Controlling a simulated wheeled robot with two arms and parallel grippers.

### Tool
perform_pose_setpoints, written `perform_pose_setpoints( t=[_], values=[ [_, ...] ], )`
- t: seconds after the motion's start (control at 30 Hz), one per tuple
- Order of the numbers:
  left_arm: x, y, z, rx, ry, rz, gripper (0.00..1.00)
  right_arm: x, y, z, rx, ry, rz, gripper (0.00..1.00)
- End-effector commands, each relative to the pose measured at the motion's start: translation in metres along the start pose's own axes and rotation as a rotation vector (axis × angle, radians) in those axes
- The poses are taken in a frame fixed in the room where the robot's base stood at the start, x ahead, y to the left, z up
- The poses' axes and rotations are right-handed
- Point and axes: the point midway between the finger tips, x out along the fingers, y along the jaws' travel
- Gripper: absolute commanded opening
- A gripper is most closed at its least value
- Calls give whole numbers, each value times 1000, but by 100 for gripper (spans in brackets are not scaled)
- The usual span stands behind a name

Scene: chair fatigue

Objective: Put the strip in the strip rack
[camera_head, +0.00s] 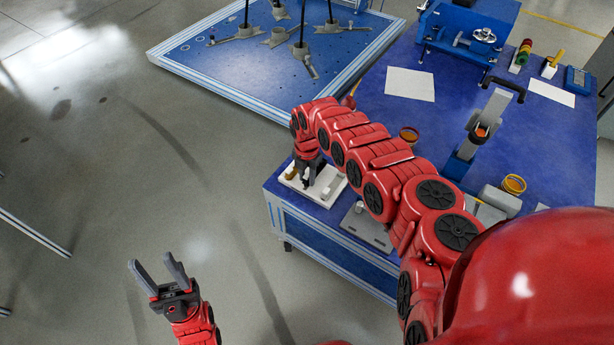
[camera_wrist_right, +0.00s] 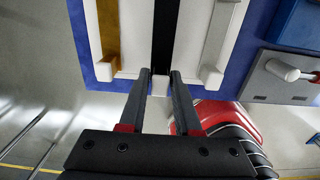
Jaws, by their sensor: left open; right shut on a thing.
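The strip rack (camera_head: 330,190) is a white tray at the near left corner of the blue table; the right wrist view shows its white base (camera_wrist_right: 195,30) with raised posts. My right gripper (camera_head: 311,178) is over it, shut on a black strip (camera_wrist_right: 165,30). In the wrist view the strip runs away from my fingertips (camera_wrist_right: 161,75) along the middle of the rack; whether it rests on the base is unclear. A gold-brown strip (camera_wrist_right: 108,30) lies to its left in the rack. My left gripper (camera_head: 158,275) is open and empty above the floor, away from the table.
A grey plate (camera_head: 368,228) with a small knob lies right of the rack. Rings (camera_head: 513,184), a clamp fixture (camera_head: 485,125) and paper (camera_head: 410,83) are on the table (camera_head: 455,85). A separate blue-topped platform (camera_head: 230,55) stands behind.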

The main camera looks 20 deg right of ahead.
Motion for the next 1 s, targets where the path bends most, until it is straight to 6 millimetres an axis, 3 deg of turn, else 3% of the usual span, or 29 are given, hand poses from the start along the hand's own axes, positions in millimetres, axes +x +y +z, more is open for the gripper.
perform_pose_setpoints(
  t=[1.0],
  values=[
    [-14,1,2,0,0,0,50,16,0,0,0,0,0,0]
  ],
)
